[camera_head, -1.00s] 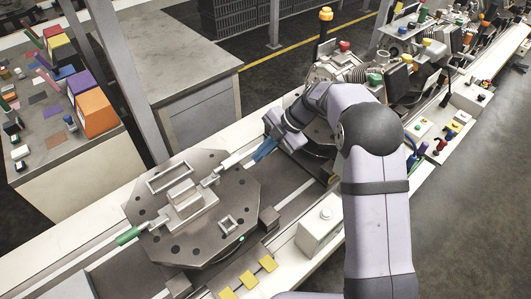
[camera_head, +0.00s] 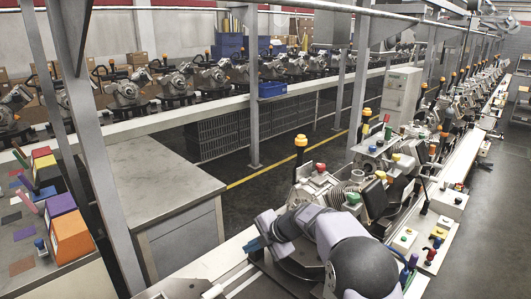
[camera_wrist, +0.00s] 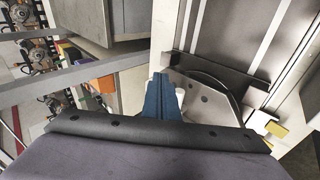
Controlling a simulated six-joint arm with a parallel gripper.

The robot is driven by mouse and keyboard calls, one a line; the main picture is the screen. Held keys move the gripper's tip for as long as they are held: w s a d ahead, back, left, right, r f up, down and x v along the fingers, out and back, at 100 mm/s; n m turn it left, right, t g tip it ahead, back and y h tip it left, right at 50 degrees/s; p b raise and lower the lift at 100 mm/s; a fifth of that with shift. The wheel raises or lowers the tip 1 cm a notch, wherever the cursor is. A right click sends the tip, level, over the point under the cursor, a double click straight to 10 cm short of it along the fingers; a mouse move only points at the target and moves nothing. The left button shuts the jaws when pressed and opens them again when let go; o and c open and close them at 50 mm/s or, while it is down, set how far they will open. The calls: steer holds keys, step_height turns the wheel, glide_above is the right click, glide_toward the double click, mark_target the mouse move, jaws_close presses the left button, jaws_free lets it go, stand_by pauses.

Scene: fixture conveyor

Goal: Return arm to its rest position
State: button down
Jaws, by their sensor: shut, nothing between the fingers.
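My gripper (camera_head: 253,246) has blue fingers and hangs over the conveyor, low in the head view. In the wrist view my gripper (camera_wrist: 160,98) is shut, with its blue fingers together and nothing held between them. A grey fixture plate (camera_wrist: 212,98) with dark holes lies beyond the fingertips in the wrist view. In the head view most of the near conveyor is cut off by the bottom edge.
A grey-topped cabinet (camera_head: 160,185) stands left of the conveyor. A bench with colored boxes, including an orange one (camera_head: 71,238), is at the far left. A machine with a black-and-orange signal post (camera_head: 300,152) stands just behind my arm. Grey posts rise at the left.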

steer(key=w+d+f+m+t+h, duration=0.4)
steer(key=d+f+m+h, duration=0.1)
steer(key=d+m, duration=0.45)
steer(key=s+d+f+m+g+h, duration=0.2)
steer(key=s+d+f+m+h, duration=0.3)
steer(key=s+d, duration=0.45)
steer(key=s+d+f+m+g, duration=0.15)
steer(key=s+m+g, duration=0.25)
steer(key=s, duration=0.7)
steer(key=s+d+f+m+g, duration=0.1)
steer(key=s+d+m+g, duration=0.2)
steer(key=s, duration=0.7)
steer(key=s+a+r+m+g+y+b, duration=0.1)
steer(key=s+a+m+y, duration=0.15)
steer(key=s, duration=0.35)
steer(key=s+a+r+m+g+y, duration=0.1)
steer(key=s+a+m, duration=0.15)
steer(key=s, duration=0.35)
steer(key=shift+w+d+r+m+t+h+b, duration=0.15)
steer(key=shift+w+r+t+b, duration=0.1)
steer(key=shift+r+t, duration=0.25)
steer(key=shift+w+d+r+t+b, duration=0.2)
steer(key=shift+w+r+t, duration=0.1)
steer(key=shift+r, duration=0.35)
steer(key=shift+w+d+r+m+t+h+b, duration=0.15)
steer(key=shift+w+r+t+b, duration=0.1)
steer(key=shift+r+t, duration=0.25)
